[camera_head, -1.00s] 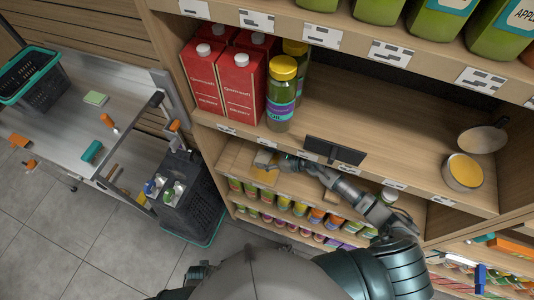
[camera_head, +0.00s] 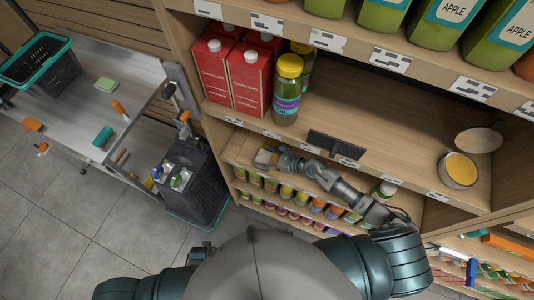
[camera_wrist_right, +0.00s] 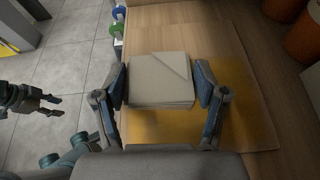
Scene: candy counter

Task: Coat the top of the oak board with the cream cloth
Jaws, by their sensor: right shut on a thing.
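The cream cloth (camera_wrist_right: 160,82) is a folded square pad between the fingers of my right gripper (camera_wrist_right: 161,92), which is shut on it. In the head view the cloth (camera_head: 265,157) shows small at the tip of my right gripper (camera_head: 277,159). The cloth is over the oak board (camera_wrist_right: 222,55), a light wooden slab on the lower shelf. A glossy golden patch (camera_wrist_right: 245,118) shows on the board near the cloth and under the gripper. Whether the cloth touches the board is unclear. My left gripper (camera_wrist_right: 52,105) is off to the side over the floor, fingers apart and empty.
Jars (camera_head: 287,192) stand on tiers below the board. Red cartons (camera_head: 249,82) and an oil bottle (camera_head: 288,90) stand on the shelf above, with a black sign (camera_head: 335,145) at its edge. A dark basket (camera_head: 190,180) stands at the left.

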